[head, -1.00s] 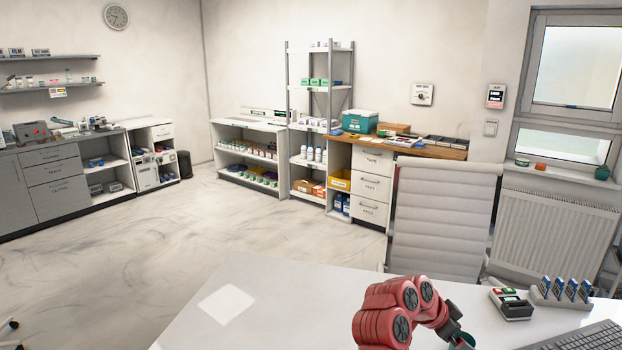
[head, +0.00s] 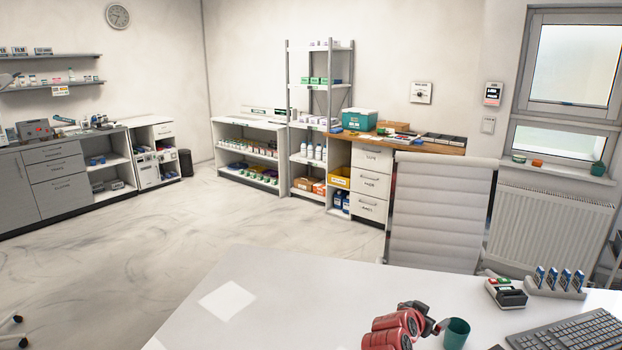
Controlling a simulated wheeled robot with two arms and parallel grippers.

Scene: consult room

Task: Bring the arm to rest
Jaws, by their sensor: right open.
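My right arm, red with dark joints, comes up from the bottom edge in the head view. Its dark gripper (head: 438,326) is low over the white desk (head: 270,300), close beside a teal cup (head: 457,334) on its right. The jaws are open, and I see nothing held in them. I cannot tell whether the fingers touch the cup. The lower part of the arm is cut off by the frame. My left gripper is not in view.
On the desk's right stand a small device (head: 506,293), a rack with several blue-and-white items (head: 556,291) and a keyboard (head: 570,333). A white chair (head: 440,210) stands behind the desk. The desk's left part is clear.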

